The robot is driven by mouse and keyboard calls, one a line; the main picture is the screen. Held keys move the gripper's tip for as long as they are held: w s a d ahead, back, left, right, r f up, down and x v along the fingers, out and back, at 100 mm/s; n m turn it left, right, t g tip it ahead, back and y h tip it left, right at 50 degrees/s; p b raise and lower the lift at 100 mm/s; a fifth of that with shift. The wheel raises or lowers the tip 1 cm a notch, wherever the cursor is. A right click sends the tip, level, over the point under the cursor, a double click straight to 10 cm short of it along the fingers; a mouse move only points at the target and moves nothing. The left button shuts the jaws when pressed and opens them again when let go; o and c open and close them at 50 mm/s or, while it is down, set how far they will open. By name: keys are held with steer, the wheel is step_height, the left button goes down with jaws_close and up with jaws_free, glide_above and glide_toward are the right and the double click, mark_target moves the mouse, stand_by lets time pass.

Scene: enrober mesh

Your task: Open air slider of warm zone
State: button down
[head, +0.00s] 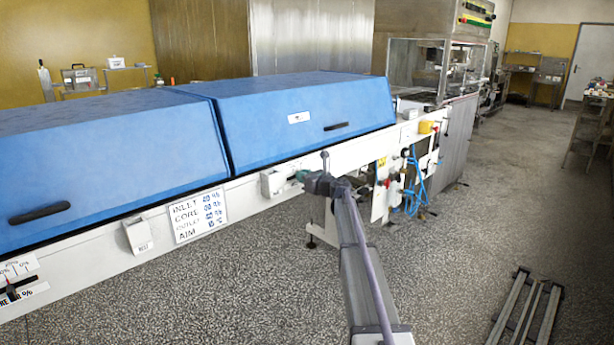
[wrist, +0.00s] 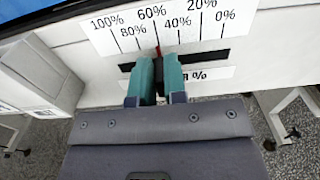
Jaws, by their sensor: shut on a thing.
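The air slider (wrist: 160,74) is a small dark knob with a red pointer (wrist: 157,50) in a dark horizontal slot. The pointer stands at about the 60% line of the printed scale (wrist: 108,38), which runs from 100% at left to 0% at right in the wrist view. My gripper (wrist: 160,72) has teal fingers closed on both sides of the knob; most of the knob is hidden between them. In the head view my gripper (head: 300,177) is at the white side rail below the right blue hood (head: 300,110); the slider is not distinguishable there.
Another slider (head: 11,290) with a scale sits at the far left of the rail. A white box (wrist: 40,72) juts out left of my gripper in the wrist view. A sign (head: 198,215) hangs on the rail. Blue hoses (head: 413,185) and fittings lie to the right.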

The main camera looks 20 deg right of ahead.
steer(key=c, duration=1.2)
jaws_free()
steer(key=shift+d, duration=0.1)
steer(key=shift+o, duration=0.2)
steer(key=v, duration=1)
steer(key=shift+s, duration=0.4)
steer(key=shift+d, duration=0.1)
